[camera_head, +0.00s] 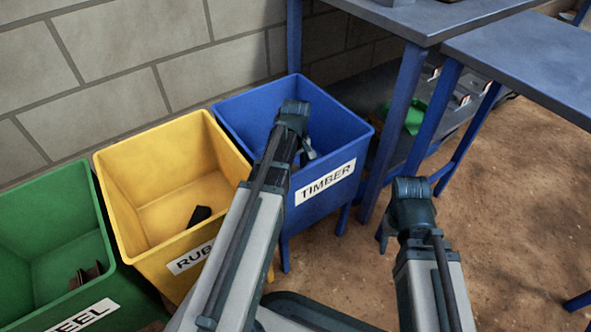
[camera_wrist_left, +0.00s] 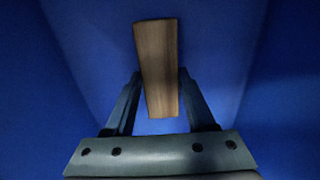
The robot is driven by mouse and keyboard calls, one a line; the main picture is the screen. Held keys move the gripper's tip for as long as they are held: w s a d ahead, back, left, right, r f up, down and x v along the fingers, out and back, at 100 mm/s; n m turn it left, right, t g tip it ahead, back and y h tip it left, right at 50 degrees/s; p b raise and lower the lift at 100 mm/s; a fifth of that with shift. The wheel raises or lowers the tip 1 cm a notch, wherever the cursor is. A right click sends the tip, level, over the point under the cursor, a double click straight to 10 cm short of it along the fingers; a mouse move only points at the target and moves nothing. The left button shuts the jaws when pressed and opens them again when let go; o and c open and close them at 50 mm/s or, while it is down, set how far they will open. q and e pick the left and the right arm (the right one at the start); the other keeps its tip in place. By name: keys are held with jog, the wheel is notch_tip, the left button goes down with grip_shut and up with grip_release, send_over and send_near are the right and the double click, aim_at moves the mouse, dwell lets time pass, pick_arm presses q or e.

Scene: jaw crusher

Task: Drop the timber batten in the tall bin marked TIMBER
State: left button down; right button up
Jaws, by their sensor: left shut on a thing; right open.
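The blue TIMBER bin (camera_head: 328,122) stands at the right end of a row of bins, its white label facing me. My left gripper (camera_head: 306,152) is over its open top and points down into it. In the left wrist view the brown timber batten (camera_wrist_left: 157,62) is held between the two fingers of the left gripper (camera_wrist_left: 162,100), with blue bin walls all around. In the head view I cannot make out the batten, as the arm and gripper cover it. My right gripper (camera_head: 383,238) is open and empty, right of the bin.
A yellow bin (camera_head: 120,195) with a dark piece inside and a green bin (camera_head: 95,235) with scrap stand left of the blue one. Blue tables (camera_head: 530,50) stand at the right. A block wall (camera_head: 110,85) is behind.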

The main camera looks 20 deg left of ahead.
pick_arm(q)
jog(key=shift+f, duration=0.15)
jog(key=shift+c, duration=1.2)
grip_release()
jog(key=shift+s+f, duration=0.1)
jog(key=shift+d, duration=0.1)
notch_tip(320, 180, up, 13)
jog(key=p, duration=1.3)
jog(key=shift+r, duration=0.2)
